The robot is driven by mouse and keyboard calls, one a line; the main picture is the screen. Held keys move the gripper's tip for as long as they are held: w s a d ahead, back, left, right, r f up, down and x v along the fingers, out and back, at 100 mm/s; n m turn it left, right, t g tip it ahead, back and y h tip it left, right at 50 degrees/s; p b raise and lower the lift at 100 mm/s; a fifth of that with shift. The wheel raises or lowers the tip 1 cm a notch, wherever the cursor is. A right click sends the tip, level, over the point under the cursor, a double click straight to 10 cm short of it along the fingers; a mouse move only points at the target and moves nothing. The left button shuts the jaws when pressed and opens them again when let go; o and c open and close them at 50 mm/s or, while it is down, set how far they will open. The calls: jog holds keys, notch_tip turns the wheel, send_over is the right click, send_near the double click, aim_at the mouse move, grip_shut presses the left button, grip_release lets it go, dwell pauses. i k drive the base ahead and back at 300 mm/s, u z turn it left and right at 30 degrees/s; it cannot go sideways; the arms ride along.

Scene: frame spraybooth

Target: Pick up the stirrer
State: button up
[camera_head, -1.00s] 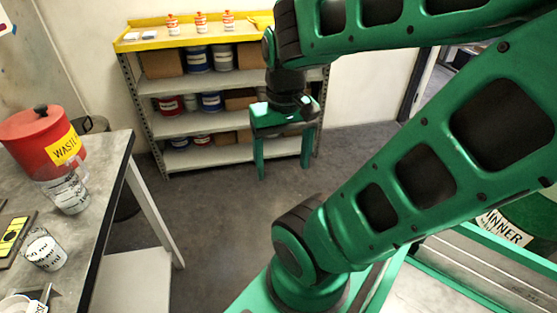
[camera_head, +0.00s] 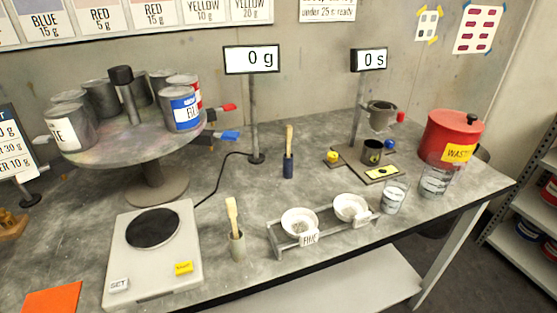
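My gripper and arm are not in view.
A scale (camera_head: 187,268) sits front left, with a round turntable (camera_head: 100,148) of paint cans behind it. A rack (camera_head: 332,232) with two white bowls and two clear cups (camera_head: 394,197) stand to the right. A red waste bin (camera_head: 450,133) is at the far right.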

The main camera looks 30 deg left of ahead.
aim_at(288, 128)
jog(key=u, duration=0.05)
jog(key=k, duration=0.2)
jog(key=u, duration=1.15)
jog(key=i, duration=0.6)
